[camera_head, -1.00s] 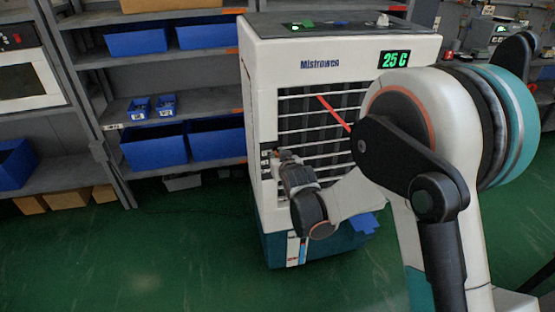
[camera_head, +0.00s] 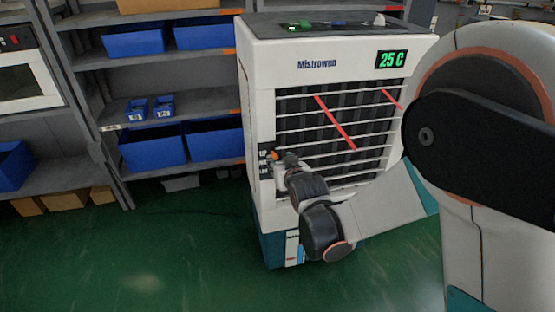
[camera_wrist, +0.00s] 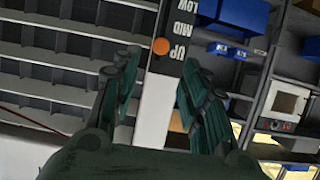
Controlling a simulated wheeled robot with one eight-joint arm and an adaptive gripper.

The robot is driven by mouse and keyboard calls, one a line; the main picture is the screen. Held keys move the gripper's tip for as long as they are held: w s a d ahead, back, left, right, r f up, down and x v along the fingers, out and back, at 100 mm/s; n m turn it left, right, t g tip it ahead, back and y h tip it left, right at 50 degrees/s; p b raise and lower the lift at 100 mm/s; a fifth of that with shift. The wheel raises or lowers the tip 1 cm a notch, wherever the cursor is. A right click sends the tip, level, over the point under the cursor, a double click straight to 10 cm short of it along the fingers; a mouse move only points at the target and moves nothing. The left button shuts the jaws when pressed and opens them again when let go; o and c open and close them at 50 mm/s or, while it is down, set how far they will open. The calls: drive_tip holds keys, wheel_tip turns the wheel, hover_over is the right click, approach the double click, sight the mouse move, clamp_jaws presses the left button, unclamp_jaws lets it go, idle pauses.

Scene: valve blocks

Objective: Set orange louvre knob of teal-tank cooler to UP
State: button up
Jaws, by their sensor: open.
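The cooler (camera_head: 330,68) is a tall white cabinet with a teal lower tank (camera_head: 272,248) and a slatted front grille. The orange louvre knob (camera_head: 275,156) sits at the grille's left edge, beside the UP/MID/LOW label (camera_head: 264,168), near UP. In the wrist view, which is inverted, the orange knob (camera_wrist: 160,46) shows beside the label between UP and MID, closer to UP. My gripper (camera_wrist: 160,66) is open, its fingers either side of the knob in that view, with a visible gap around it. In the head view my gripper (camera_head: 289,160) is just right of the knob.
Shelves with blue bins (camera_head: 152,146) stand left of the cooler. Green floor (camera_head: 150,245) is open in front. The cooler's top has a green control (camera_head: 300,25), and a display (camera_head: 391,59) reads 25 C. Red strips (camera_head: 335,123) hang on the grille.

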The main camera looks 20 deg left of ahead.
drive_tip(key=shift+v, duration=2.05)
